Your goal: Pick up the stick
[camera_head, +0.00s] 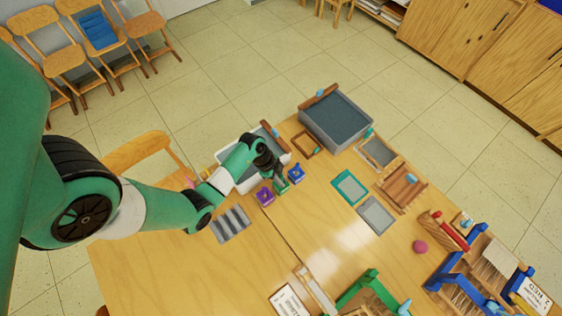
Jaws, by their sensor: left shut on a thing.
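My left gripper (279,181) reaches in from the left over the wooden table and points down. It is shut on a small green object (282,187), which is mostly hidden by the fingers. A small purple object (265,196) sits just left of it and a small blue object (296,171) just right of it. I cannot tell whether the green object is the stick or whether it touches the table. A brown stick-like piece (318,97) lies across the rim of the grey bin. My right gripper is not in view.
A white tray (225,156) lies partly behind my left arm. The grey bin (340,118) stands at the far edge. A dark ridged rack (231,224), teal frame (349,187) and grey sheet (375,215) lie around. The table's left front (160,275) is clear.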

